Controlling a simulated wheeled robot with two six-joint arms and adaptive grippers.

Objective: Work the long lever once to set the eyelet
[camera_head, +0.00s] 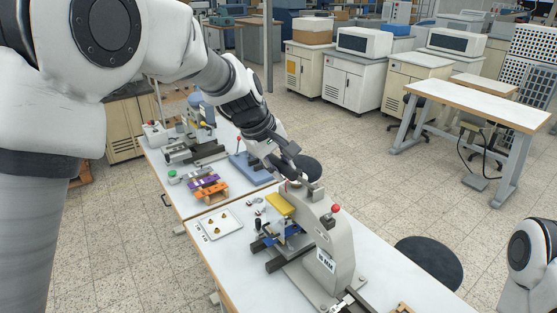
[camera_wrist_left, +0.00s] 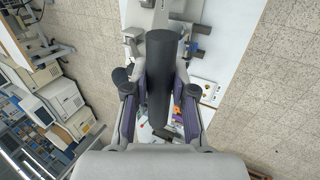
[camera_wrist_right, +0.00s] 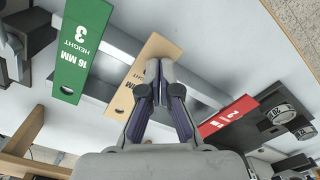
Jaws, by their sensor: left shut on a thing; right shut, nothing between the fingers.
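The grey press (camera_head: 340,245) stands on the white table, with a red knob on its side. My left gripper (camera_head: 291,178) is at the top of the press. In the left wrist view my left gripper (camera_wrist_left: 158,92) is shut on the long lever's thick black handle (camera_wrist_left: 160,60), with a finger on each side. Most of the lever is hidden in the head view by the gripper and arm. My right gripper (camera_wrist_right: 160,72) is shut and empty, over a tan height block (camera_wrist_right: 150,55) in the right wrist view. Whether it touches the block is unclear.
A white tray (camera_head: 205,233) with small brass pieces lies left of the press. Orange and purple blocks (camera_head: 210,190) and a blue-based device (camera_head: 250,168) stand behind. Green (camera_wrist_right: 78,45) and red (camera_wrist_right: 228,117) labelled blocks flank the tan one. A black stool (camera_head: 428,262) stands right of the table.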

